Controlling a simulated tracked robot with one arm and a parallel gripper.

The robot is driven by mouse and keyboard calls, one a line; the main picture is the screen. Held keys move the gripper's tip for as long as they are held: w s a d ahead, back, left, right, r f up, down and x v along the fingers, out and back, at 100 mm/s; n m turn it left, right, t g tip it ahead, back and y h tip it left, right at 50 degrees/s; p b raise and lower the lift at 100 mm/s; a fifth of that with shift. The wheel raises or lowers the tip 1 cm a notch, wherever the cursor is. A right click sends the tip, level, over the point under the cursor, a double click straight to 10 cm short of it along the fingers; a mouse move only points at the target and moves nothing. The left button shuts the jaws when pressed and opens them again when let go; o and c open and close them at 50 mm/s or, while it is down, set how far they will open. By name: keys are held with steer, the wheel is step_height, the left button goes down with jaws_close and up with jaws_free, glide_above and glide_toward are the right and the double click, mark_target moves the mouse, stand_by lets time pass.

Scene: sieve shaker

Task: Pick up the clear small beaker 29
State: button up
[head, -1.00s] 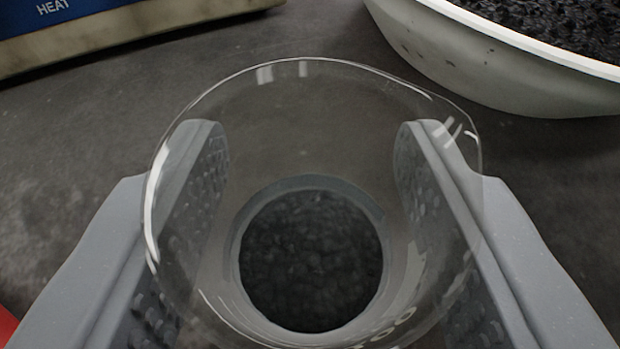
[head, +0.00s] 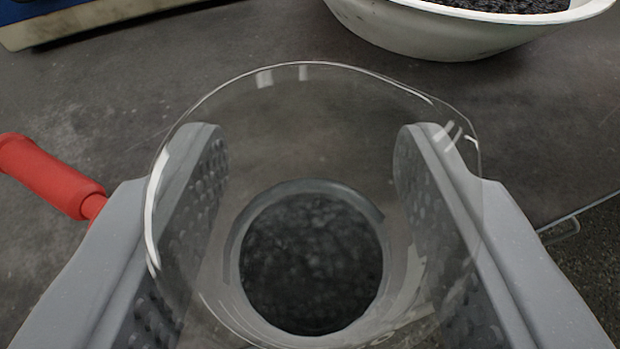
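The clear small beaker (head: 310,85) is in the middle of the head view, seen from above through its wide open rim. A dark round patch shows at its bottom; I cannot tell if this is contents or the surface seen through the glass. My gripper (head: 312,150) has one grey, studded finger on each side of the beaker and is shut on its walls. The lower near part of the beaker is cut off by the picture edge.
A white bowl (head: 430,38) of dark granules stands at the upper right. A blue and cream device (head: 40,28) is at the upper left. A red handle (head: 50,178) lies at the left. The dark table's edge (head: 580,210) shows at the right.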

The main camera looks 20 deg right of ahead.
steer(key=s+b, duration=0.2)
steer(key=s, duration=0.4)
steer(key=shift+s+r, duration=0.35)
steer(key=shift+s, duration=0.05)
steer(key=r+p, duration=0.4)
steer(key=r, duration=0.1)
steer(key=shift+s, duration=0.2)
steer(key=shift+w, duration=0.1)
stand_by(0.4)
